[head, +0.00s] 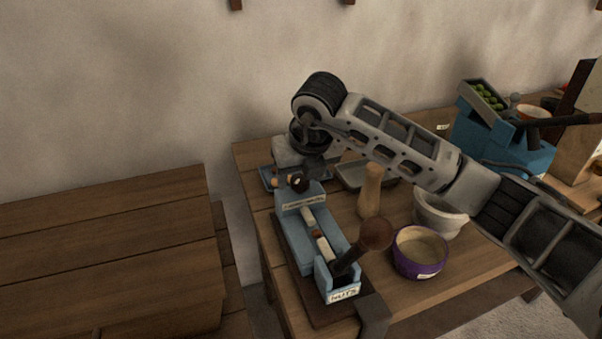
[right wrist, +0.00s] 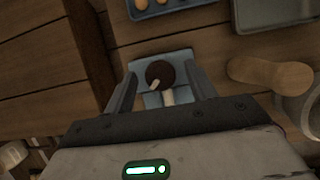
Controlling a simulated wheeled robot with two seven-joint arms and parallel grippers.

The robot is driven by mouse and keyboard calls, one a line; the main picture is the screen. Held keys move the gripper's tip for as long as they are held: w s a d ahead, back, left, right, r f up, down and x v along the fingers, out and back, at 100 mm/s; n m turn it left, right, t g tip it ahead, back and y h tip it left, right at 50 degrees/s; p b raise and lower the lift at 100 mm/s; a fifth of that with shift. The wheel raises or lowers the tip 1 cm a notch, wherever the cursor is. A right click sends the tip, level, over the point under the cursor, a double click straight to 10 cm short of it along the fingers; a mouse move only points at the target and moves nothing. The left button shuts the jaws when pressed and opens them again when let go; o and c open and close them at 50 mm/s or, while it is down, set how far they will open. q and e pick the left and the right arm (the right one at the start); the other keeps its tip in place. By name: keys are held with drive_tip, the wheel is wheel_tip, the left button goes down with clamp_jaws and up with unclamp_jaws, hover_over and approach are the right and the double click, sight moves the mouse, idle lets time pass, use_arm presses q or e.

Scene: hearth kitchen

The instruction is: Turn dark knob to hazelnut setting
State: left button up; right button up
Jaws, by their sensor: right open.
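The pale blue nut device (head: 297,232) stands on a dark board, with a "NUTS" label (head: 344,294) at its near end. The dark round knob (right wrist: 160,72) is at its far end. The knob's pale pointer aims down-left in the right wrist view. My right gripper (right wrist: 162,75) is open and points down over the knob. Its fingers are on either side, with a visible gap to each. My left gripper is not in view.
A wooden lever with a round brown end (head: 375,234) rises at the device's near end. A wooden pestle (head: 370,190), a purple bowl (head: 418,262) and a pale mortar (head: 440,218) stand to the right. A blue tray (head: 267,178) and a grey tray (head: 352,177) lie behind.

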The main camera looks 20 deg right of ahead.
drive_tip(key=c, duration=1)
